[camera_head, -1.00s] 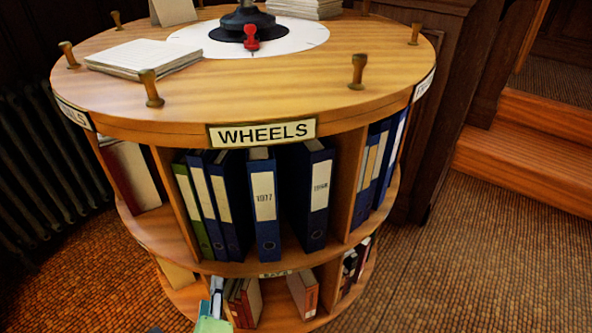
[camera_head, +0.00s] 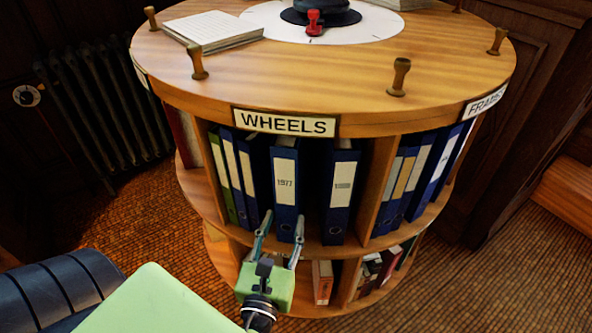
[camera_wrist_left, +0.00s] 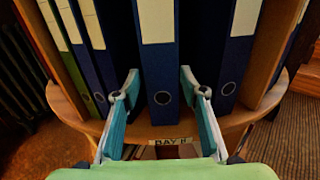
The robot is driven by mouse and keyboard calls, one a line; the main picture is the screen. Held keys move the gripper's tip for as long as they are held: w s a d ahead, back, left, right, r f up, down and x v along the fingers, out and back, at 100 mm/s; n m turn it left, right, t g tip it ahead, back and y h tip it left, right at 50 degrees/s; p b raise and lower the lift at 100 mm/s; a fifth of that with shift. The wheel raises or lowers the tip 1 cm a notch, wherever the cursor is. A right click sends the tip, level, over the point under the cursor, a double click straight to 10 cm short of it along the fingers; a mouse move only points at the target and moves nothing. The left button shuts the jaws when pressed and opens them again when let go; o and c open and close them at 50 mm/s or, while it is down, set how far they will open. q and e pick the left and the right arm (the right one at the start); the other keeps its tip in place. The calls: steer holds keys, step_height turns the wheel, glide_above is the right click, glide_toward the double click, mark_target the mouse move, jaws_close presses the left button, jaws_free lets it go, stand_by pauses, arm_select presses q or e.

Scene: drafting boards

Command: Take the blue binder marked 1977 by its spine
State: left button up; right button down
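The blue binder marked 1977 (camera_head: 285,183) stands upright in the upper tier of the round wooden bookcase, under the WHEELS sign, with its spine facing out. It also shows in the middle of the left wrist view (camera_wrist_left: 158,65). My left gripper (camera_head: 283,221) is open at the lower part of this spine. In the left wrist view its fingertips (camera_wrist_left: 159,80) show one on each side of the spine, with nothing gripped. I cannot tell whether they touch the binder or reach past its front. My right gripper is not in view.
Another blue binder (camera_head: 340,190) stands right of the 1977 one with a gap between. Blue and green binders (camera_head: 232,180) stand close on the left. The bookcase's round top (camera_head: 300,85) overhangs the shelves. A radiator (camera_head: 105,110) stands at the left.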

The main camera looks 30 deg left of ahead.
arm_select(q)
steer(key=shift+x, duration=3.05)
steer(key=shift+r, duration=0.1)
steer(key=c, duration=0.8)
steer(key=shift+r, duration=0.1)
jaws_close()
steer(key=shift+r, duration=0.2)
